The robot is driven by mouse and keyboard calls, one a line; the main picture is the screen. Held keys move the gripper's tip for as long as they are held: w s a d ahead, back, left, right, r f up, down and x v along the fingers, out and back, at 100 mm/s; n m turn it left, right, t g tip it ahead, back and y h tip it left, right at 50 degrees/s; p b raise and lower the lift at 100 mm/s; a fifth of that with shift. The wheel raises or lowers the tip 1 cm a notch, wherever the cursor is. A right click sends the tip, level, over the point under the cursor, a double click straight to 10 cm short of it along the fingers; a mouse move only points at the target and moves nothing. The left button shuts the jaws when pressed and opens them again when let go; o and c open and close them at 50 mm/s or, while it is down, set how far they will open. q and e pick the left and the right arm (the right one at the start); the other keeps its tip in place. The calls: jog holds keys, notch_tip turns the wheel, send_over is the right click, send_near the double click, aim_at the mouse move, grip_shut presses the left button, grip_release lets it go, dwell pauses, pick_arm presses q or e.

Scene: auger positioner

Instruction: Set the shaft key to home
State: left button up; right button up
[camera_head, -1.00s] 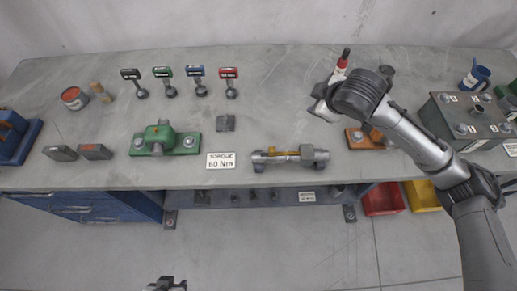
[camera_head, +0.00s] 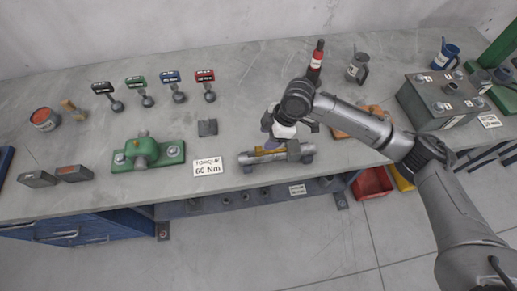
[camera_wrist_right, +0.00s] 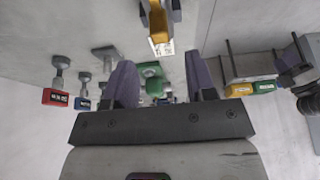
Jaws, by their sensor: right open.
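The grey shaft (camera_head: 291,152) lies across the front of the bench. An orange-yellow key (camera_head: 268,150) sits along its top, partly covered by my right gripper; the key also shows in the right wrist view (camera_wrist_right: 157,26), at the top, beyond the fingertips. My right gripper (camera_head: 271,134) is just behind and above the shaft, near the key. Its two purple fingers are apart and nothing shows held between them in the right wrist view (camera_wrist_right: 160,63). Contact with the key cannot be told. My left gripper is out of view.
A torque card (camera_head: 208,166) lies left of the shaft and a green fixture (camera_head: 147,152) further left. Several colour-tagged tools (camera_head: 171,76) stand behind. A red-and-black bottle (camera_head: 316,62) and a grey mug (camera_head: 357,68) stand behind my right arm. A grey box (camera_head: 440,98) is at right.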

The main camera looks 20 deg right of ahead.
aim_at(260, 148)
jog(key=x, duration=0.8)
jog(key=shift+f+b, duration=0.1)
jog(key=shift+b, duration=0.2)
grip_shut()
